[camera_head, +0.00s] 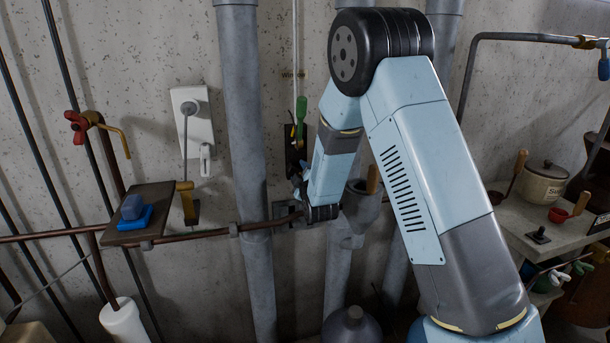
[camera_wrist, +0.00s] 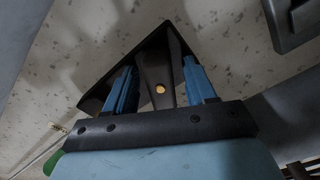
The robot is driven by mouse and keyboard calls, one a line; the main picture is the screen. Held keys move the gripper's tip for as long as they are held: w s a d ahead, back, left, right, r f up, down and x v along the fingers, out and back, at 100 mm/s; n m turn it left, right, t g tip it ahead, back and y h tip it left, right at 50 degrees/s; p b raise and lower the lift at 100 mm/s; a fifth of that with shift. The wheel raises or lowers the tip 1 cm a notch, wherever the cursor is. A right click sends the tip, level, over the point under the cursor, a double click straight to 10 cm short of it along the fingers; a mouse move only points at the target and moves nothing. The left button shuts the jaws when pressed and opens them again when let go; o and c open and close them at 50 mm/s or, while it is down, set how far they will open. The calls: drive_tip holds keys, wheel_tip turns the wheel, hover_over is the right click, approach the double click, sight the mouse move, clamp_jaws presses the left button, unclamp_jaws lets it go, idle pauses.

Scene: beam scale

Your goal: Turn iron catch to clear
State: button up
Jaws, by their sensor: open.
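In the wrist view my gripper (camera_wrist: 160,84) is open, with one blue finger on each side of a dark bar (camera_wrist: 154,68) that carries a round brass-coloured pin. This bar looks like the iron catch, and it sits in front of a dark angular plate (camera_wrist: 98,96). There seems to be a gap between the bar and each finger; contact cannot be told. In the head view a dark plate (camera_head: 292,138) is on the concrete wall under the winch label. My forearm and wrist cover its right side, and the catch cannot be made out there.
A green-handled item (camera_head: 302,108) and a cord are just above the plate. A thick grey pipe (camera_head: 243,130) stands left of it, and a thin brown pipe (camera_head: 190,236) runs below. A shelf (camera_head: 520,232) with a jar is at right. A small board (camera_head: 150,196) holds a blue block.

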drive_tip(key=shift+s+r, duration=0.1)
drive_tip(key=shift+r, duration=0.05)
drive_tip(key=v, duration=1.3)
drive_tip(key=shift+s, duration=0.4)
drive_tip(key=shift+d, duration=0.1)
drive_tip(key=s+d+r+m+g+h, duration=0.3)
drive_tip(key=s+d+r+m+g, duration=0.4)
drive_tip(key=d+r, duration=0.5)
drive_tip(key=s+d+r+m+g, duration=0.1)
drive_tip(key=s+d+m, duration=0.1)
drive_tip(key=s, duration=0.6)
drive_tip(key=s+d+r+m+g+h, duration=0.1)
drive_tip(key=s+d+r+m+g, duration=0.1)
drive_tip(key=s, duration=0.7)
drive_tip(key=s+d+r+m+g+h, duration=0.1)
drive_tip(key=s+d+m, duration=0.3)
drive_tip(key=s, duration=0.5)
drive_tip(key=shift+d+r+g, duration=0.4)
drive_tip(key=shift+d+r, duration=0.35)
drive_tip(key=shift+d, duration=0.25)
